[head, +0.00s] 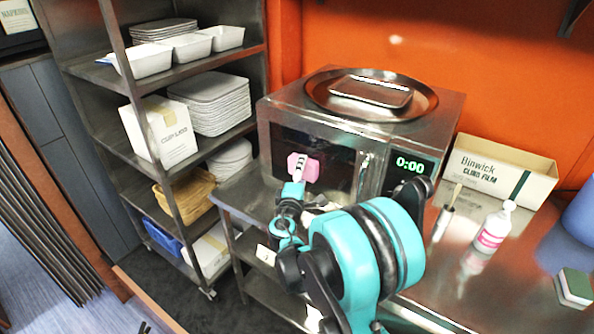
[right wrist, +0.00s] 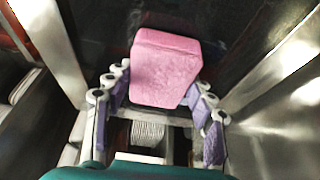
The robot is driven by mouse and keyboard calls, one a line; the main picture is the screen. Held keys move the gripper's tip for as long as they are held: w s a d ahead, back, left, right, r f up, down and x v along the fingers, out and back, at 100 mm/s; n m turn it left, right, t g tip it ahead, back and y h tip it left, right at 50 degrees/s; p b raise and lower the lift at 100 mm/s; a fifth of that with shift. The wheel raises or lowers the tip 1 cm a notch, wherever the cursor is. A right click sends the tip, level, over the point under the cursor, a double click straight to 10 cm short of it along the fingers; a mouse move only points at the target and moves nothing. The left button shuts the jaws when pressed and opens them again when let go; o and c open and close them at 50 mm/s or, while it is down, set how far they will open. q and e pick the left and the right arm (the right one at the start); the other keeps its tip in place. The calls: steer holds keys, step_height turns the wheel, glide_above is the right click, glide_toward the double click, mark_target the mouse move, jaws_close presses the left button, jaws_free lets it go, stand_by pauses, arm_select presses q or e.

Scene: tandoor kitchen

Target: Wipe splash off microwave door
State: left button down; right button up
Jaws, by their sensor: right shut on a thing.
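The microwave (head: 283,108) stands on the steel counter, with a dark glass door (head: 337,172), an upright handle and a green 0:00 display. My right gripper (head: 297,185) is in front of the left part of the door, shut on a pink sponge (head: 303,167). In the right wrist view the sponge (right wrist: 165,68) sits between the purple finger pads with the dark door glass behind it. I cannot tell whether the sponge touches the glass. No splash can be made out on the door; the sponge and arm hide part of it. My left gripper is not in view.
A round metal tray (head: 325,98) rests on the microwave. To its right are a cling film box (head: 500,172), a white bottle with a pink label (head: 493,230) and a green-and-white sponge (head: 574,287). A steel shelf rack (head: 120,70) with trays and boxes stands on the left.

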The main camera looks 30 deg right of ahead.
steer(key=shift+s+d, duration=0.25)
steer(key=shift+s, duration=0.35)
steer(key=shift+s+d, duration=0.25)
steer(key=shift+s, duration=0.4)
steer(key=shift+w+a+b, duration=0.1)
steer(key=shift+w+a, duration=0.15)
steer(key=shift+w, duration=0.35)
steer(key=shift+w+a+b, duration=0.15)
steer(key=shift+w+a, duration=0.1)
steer(key=shift+w, duration=0.4)
steer(key=shift+w+a+b, duration=0.1)
steer(key=shift+w+a, duration=0.15)
steer(key=shift+w, duration=0.35)
steer(key=shift+w+a, duration=0.25)
steer(key=shift+w, duration=0.4)
steer(key=shift+w+a, duration=0.3)
steer(key=shift+w, duration=0.3)
steer(key=shift+w+a, duration=0.25)
steer(key=shift+w, duration=0.4)
steer(key=shift+a, duration=0.1)
steer(key=shift+s+a+b, duration=0.1)
steer(key=shift+s+a, duration=0.3)
steer(key=shift+a, duration=0.5)
steer(key=shift+s+a+b, duration=0.1)
steer(key=shift+s+a, duration=0.3)
steer(key=shift+a, duration=0.5)
steer(key=shift+s+a+b, duration=0.1)
steer(key=shift+s+a, duration=0.3)
steer(key=shift+a, duration=0.5)
